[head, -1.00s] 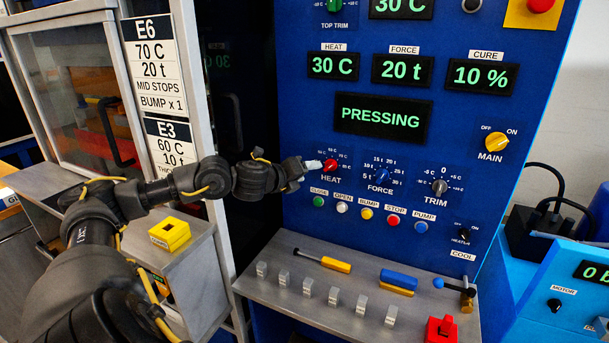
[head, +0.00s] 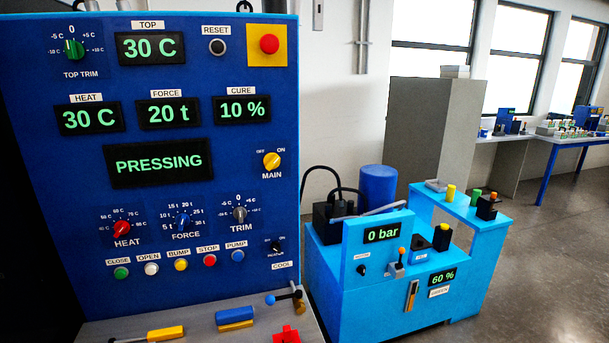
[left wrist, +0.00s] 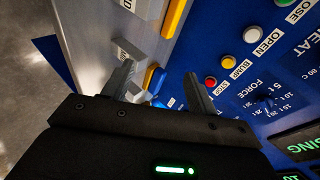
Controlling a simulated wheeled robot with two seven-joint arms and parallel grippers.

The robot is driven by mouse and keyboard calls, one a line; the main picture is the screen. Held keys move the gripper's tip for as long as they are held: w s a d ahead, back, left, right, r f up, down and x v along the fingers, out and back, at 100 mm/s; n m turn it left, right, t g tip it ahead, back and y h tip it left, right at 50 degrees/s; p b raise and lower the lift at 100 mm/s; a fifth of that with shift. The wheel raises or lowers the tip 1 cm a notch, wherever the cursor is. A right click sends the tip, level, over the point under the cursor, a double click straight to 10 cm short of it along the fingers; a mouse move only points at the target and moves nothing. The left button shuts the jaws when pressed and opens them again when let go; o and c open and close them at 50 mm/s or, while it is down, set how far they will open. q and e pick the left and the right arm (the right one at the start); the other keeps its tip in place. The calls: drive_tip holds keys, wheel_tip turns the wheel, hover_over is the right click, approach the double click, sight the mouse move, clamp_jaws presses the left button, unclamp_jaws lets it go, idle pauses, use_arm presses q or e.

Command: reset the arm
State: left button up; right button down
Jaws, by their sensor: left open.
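My left gripper (left wrist: 160,85) shows in the left wrist view. Its two grey fingers are apart with nothing between them. They point toward the blue press panel (left wrist: 228,55) and the grey shelf below it. Neither arm is in the head view. The blue press panel (head: 70,190) fills the left of the head view, with its display (head: 158,162) reading PRESSING. The red HEAT knob (head: 122,229), blue FORCE knob (head: 183,222) and grey TRIM knob (head: 240,213) sit in a row above several buttons. My right gripper is not seen.
A grey shelf (head: 205,330) under the panel holds a yellow-handled tool (head: 166,333), a blue and yellow block (head: 235,317) and a red piece (head: 286,336). A light blue pump unit (head: 390,300) stands to the right. Open floor (head: 545,270) lies beyond it.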

use_arm(q)
drive_tip(key=s+d+f+n+g, duration=0.3)
drive_tip(key=s+d+f+n, duration=0.1)
drive_tip(key=s, duration=0.4)
drive_tip(key=s+d+f+n+g+h, duration=0.1)
drive_tip(key=s+d+f+n+g, duration=0.15)
drive_tip(key=s+d+n, duration=0.4)
drive_tip(key=s+d+f+n+g, duration=0.2)
drive_tip(key=s+f, duration=0.3)
drive_tip(key=s, duration=0.5)
wheel_tip(320, 180, down, 27)
drive_tip(key=s+g, duration=0.2)
drive_tip(key=s+a+f, duration=0.3)
drive_tip(key=s+f, duration=1.1)
drive_tip(key=s, duration=0.1)
drive_tip(key=shift+s+a+g, duration=0.15)
drive_tip(key=shift+s+g, duration=0.05)
drive_tip(key=shift+g, duration=0.15)
drive_tip(key=shift+c, duration=0.5)
